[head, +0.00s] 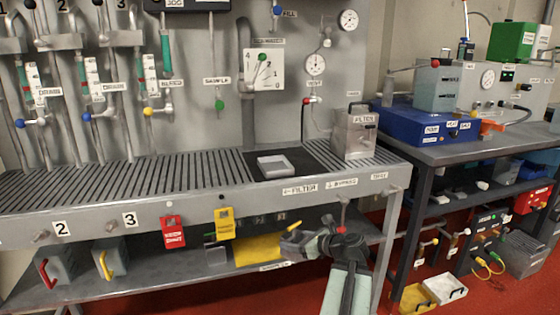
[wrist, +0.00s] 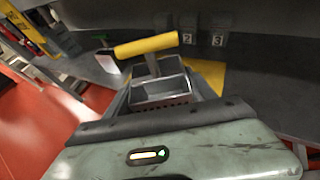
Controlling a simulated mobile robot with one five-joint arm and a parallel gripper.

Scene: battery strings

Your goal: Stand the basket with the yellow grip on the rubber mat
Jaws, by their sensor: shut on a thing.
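The basket with the yellow grip (wrist: 160,86) is a small open grey metal box with a perforated side, a post and a yellow crossbar. In the wrist view it sits just beyond my gripper (wrist: 158,108), which is shut on it; the fingertips are mostly hidden. In the head view my gripper (head: 302,241) is low at the bench's front, by the lower shelf, with the yellow grip (head: 293,227) showing beside it. The black rubber mat (head: 316,158) lies on the bench top, above and behind my gripper. A light grey tray (head: 274,166) rests on it.
A metal filter box (head: 354,133) stands right of the mat. The slatted bench top (head: 130,182) is clear to the left. A yellow patch (head: 257,249) and containers with red (head: 45,270) and yellow (head: 106,262) handles are on the lower shelf. The bench's front edge overhangs my gripper.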

